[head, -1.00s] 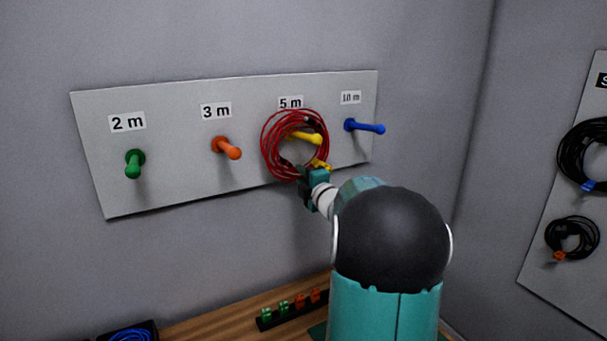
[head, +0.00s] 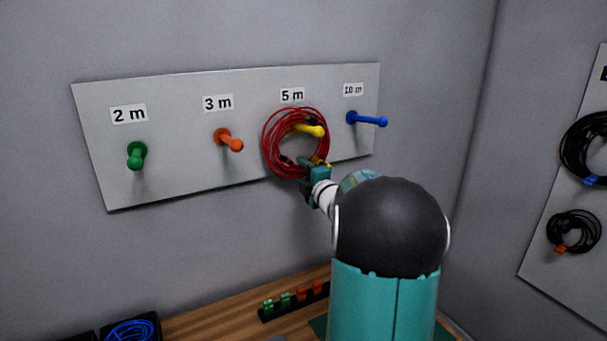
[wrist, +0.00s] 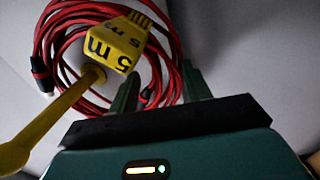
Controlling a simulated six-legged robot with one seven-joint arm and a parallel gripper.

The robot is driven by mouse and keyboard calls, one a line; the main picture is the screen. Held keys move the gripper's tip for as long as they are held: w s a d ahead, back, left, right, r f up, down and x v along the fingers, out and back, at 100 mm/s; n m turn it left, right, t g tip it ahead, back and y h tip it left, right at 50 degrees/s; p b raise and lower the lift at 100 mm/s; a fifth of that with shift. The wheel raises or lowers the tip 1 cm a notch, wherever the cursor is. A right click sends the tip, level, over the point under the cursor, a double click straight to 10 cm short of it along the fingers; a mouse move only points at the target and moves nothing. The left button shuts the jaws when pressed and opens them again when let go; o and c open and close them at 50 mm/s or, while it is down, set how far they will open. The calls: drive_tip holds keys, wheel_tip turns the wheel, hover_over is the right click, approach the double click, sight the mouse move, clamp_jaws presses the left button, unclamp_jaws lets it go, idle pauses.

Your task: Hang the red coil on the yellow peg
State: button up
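The red coil (head: 267,152) hangs around the yellow peg (head: 311,131), low against the board under the "5 m" label. The peg passes through the coil's loop, and its rounded tip points out to the right. In the wrist view the red coil (wrist: 172,50) lies behind the yellow peg (wrist: 50,118) and a yellow "5 m" tag (wrist: 118,45). My gripper (head: 312,168) is at the coil's lower right. In the wrist view my gripper (wrist: 160,90) has its fingers apart, with red strands and grey board between and beyond them.
The board (head: 185,180) also carries a green peg (head: 137,155), an orange peg (head: 229,140) and a blue peg (head: 367,119), all bare. Black coils (head: 573,232) hang on the right board. A blue coil (head: 132,331) lies in a dark bin below.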

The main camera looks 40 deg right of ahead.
drive_tip(key=shift+f, duration=0.1)
drive_tip(key=v, duration=1.3)
drive_tip(key=shift+s, duration=0.4)
drive_tip(key=w+a+m+g, duration=0.25)
drive_tip(key=a+m, duration=0.25)
drive_tip(key=a, duration=0.3)
drive_tip(key=w+a+m+g, duration=0.1)
drive_tip(key=a+m+g, duration=0.25)
drive_tip(key=a, duration=0.45)
drive_tip(key=s+a+f+m+g+y, duration=0.3)
drive_tip(key=s+a, duration=0.4)
drive_tip(key=a, duration=0.5)
drive_tip(key=s+a+f+m+g+y, duration=0.2)
drive_tip(key=s+a, duration=0.6)
drive_tip(key=a, duration=0.4)
drive_tip(key=shift+a+f+m+g+y, duration=0.3)
drive_tip(key=shift+f+m+g+y, duration=0.15)
drive_tip(key=shift+f, duration=0.25)
